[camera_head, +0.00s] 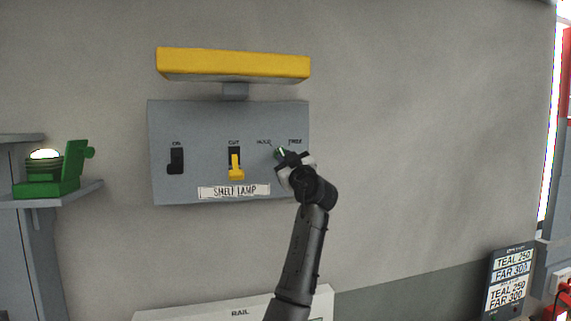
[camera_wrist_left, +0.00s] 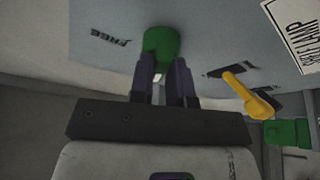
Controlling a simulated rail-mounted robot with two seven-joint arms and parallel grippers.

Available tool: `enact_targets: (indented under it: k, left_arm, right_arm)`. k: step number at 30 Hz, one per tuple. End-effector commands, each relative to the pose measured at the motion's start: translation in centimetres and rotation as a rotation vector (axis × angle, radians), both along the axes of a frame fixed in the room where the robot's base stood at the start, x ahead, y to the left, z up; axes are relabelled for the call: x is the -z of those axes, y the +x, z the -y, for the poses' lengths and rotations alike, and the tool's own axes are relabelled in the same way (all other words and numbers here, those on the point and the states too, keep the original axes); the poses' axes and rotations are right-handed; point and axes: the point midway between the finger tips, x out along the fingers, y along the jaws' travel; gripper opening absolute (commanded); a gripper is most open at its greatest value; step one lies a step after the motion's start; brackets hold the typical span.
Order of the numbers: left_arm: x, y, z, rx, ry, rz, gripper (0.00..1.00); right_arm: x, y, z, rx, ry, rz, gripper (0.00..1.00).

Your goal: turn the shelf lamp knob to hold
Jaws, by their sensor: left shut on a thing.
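The grey shelf lamp panel (camera_head: 210,118) is on the wall, with a "SHELF LAMP" label and words reading HOLD and FREE at its upper right. The green knob (camera_head: 278,153) is under these words, mostly covered by my left gripper (camera_head: 284,156). In the left wrist view, the fingers of my left gripper (camera_wrist_left: 163,72) are shut on the green knob (camera_wrist_left: 162,41), near the word FREE. I cannot tell which word the knob points to. My right gripper is not in view.
Left of the knob are a yellow lever (camera_head: 236,167) and a black switch (camera_head: 176,160). A yellow hood (camera_head: 233,66) juts out above the panel. A green device (camera_head: 62,178) sits on a shelf at far left. A RAIL-marked board (camera_head: 190,312) is below.

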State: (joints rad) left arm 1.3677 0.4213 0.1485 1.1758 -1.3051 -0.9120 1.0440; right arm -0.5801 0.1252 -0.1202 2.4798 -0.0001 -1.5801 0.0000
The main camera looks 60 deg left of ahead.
Motion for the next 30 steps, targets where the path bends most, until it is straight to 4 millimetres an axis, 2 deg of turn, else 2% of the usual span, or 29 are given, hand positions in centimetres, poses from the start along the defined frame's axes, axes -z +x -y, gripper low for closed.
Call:
enact_targets:
  k: [15, 30]
  left_arm:
    - [0.1, 0.2, -0.4, -0.002, -0.102, 0.289, 0.0]
    - [0.2, 0.2, -0.5, -0.004, -0.121, 0.347, 0.0]
  right_arm:
    - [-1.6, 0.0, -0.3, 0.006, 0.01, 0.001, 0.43]
    - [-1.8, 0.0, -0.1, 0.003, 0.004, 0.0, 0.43]
